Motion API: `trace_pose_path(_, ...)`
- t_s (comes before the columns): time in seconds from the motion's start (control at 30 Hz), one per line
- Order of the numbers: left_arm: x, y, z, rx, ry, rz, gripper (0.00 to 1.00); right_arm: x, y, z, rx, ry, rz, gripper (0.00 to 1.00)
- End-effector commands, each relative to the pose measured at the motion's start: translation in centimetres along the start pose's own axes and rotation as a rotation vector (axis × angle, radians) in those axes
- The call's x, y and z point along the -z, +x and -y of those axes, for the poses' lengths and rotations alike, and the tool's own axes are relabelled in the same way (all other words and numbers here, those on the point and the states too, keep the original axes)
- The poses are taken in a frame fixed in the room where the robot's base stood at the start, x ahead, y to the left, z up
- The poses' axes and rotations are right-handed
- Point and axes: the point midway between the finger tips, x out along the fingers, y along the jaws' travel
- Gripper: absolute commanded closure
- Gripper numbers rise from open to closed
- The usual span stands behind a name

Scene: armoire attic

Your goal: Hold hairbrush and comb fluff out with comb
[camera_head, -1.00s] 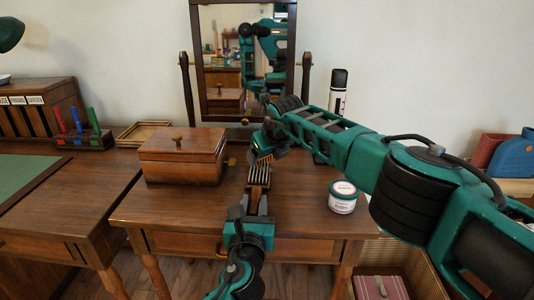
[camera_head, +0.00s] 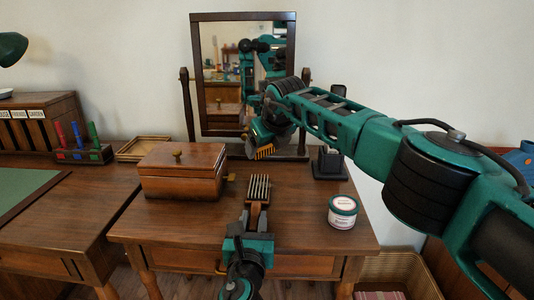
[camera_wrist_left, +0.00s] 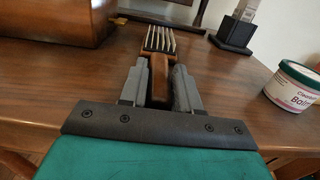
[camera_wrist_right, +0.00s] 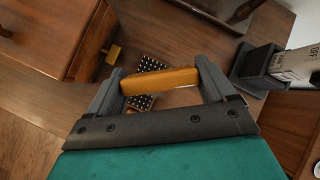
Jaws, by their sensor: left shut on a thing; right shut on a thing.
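The hairbrush (camera_head: 258,188) has a brown wooden handle and a dark pad with pale bristle rows facing up. My left gripper (camera_head: 255,217) is shut on its handle, above the front of the table; the handle (camera_wrist_left: 159,78) shows between the fingers in the left wrist view. The amber comb (camera_head: 264,152) is in my right gripper (camera_wrist_right: 158,83), shut on it, with its teeth pointing down. It is above and beyond the brush, apart from it. In the right wrist view the comb hides part of the bristle pad (camera_wrist_right: 140,101). I cannot make out any fluff.
A wooden box (camera_head: 180,175) stands left of the brush. A labelled tin (camera_head: 342,212) stands to the right. The tabletop between box and tin is mostly clear.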

Motion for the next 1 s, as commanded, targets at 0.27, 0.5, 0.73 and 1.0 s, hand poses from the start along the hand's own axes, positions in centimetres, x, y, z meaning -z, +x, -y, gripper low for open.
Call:
trace_pose_path(0.27,0.0,0.0,0.0,0.0,0.0,0.0,0.95,0.1,-0.8,1.3,0.002,0.001,0.0,0.45)
trace_pose_path(0.5,0.0,0.0,0.0,0.0,0.0,0.0,0.95,1.0,-2.2,3.7,0.002,0.001,0.0,0.45)
trace_pose_path(0.73,0.0,0.0,0.0,0.0,0.0,0.0,0.95,1.8,-3.4,6.0,0.002,0.001,0.0,0.45)
trace_pose_path(1.0,0.0,0.0,0.0,0.0,0.0,0.0,0.95,2.5,-4.6,7.9,0.001,0.0,0.0,0.45)
